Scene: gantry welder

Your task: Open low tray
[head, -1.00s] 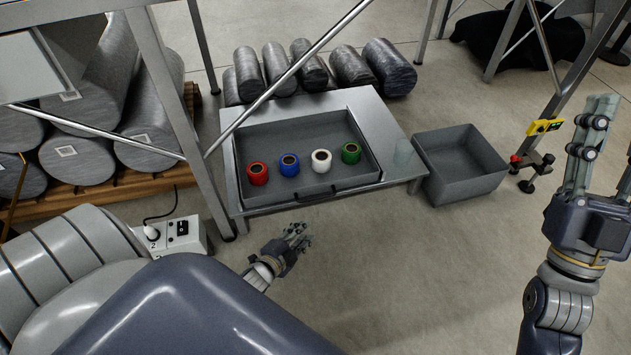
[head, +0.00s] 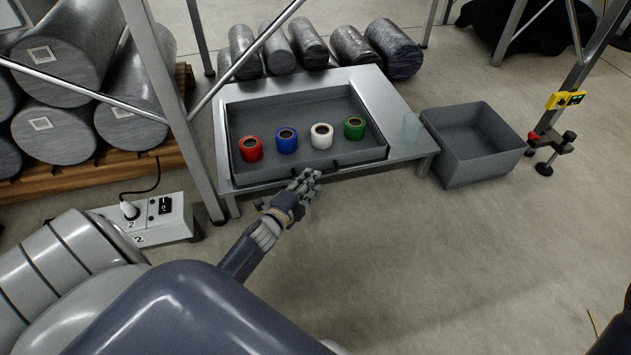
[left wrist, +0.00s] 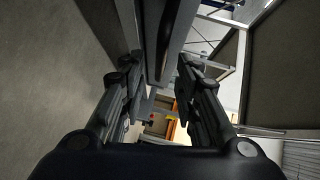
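The low tray (head: 240,172) is a grey, shallow tray set in a low metal table. It holds a red roll (head: 251,149), a blue roll (head: 287,141), a white roll (head: 321,136) and a green roll (head: 354,128). A dark handle (head: 335,165) is on its front edge, its left part hidden by my left gripper (head: 305,182). In the left wrist view the fingers (left wrist: 158,64) are apart, with a dark bar (left wrist: 165,35) running between them. I cannot tell whether they touch it. My right gripper is out of view.
An empty grey bin (head: 470,140) stands on the floor right of the table (head: 405,135). A table leg and diagonal brace (head: 245,60) cross in front at the left. A white power box (head: 160,220) sits at the lower left.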

